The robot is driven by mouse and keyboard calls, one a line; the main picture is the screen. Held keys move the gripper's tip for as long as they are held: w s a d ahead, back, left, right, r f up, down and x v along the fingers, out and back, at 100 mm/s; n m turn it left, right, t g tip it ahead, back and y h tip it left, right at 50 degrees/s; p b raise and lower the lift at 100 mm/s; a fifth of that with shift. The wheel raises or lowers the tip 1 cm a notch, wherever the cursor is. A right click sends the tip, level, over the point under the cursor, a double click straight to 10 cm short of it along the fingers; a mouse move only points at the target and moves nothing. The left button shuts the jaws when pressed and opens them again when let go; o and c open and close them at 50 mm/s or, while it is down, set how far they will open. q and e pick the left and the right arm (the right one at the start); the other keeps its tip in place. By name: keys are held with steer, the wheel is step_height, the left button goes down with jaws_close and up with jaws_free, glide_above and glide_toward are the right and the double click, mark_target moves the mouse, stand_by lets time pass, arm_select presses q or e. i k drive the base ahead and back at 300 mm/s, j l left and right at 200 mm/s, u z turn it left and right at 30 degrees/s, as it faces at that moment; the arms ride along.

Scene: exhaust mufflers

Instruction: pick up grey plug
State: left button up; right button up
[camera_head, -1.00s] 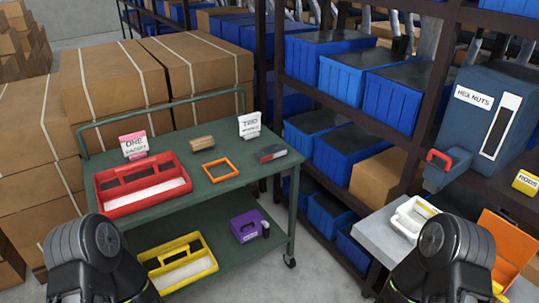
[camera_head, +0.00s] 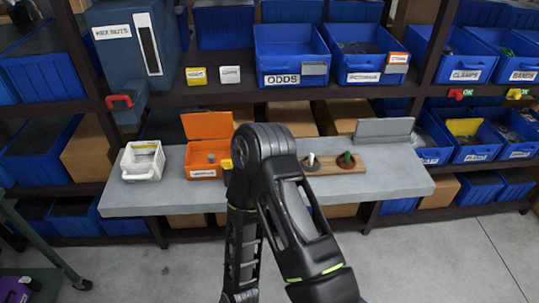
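A small grey piece (camera_head: 211,157) shows inside the open orange box (camera_head: 203,124) on the grey shelf top; it may be the grey plug, but it is too small to be sure. A wooden board (camera_head: 333,167) to the right holds a white-topped piece (camera_head: 310,160) and a green-topped piece (camera_head: 346,159). My black arm rises in the middle of the view, bends in front of the shelf top and hides part of it between the orange box and the board. Neither gripper's fingertips show.
A white bin (camera_head: 143,162) stands left of the orange box. A grey panel (camera_head: 384,131) stands behind the right end of the shelf top (camera_head: 395,182). Blue bins fill the racks above and beside it. A green cart (camera_head: 40,245) edges in at left.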

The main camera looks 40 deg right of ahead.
mark_target(211, 158)
steer(key=z, duration=0.9)
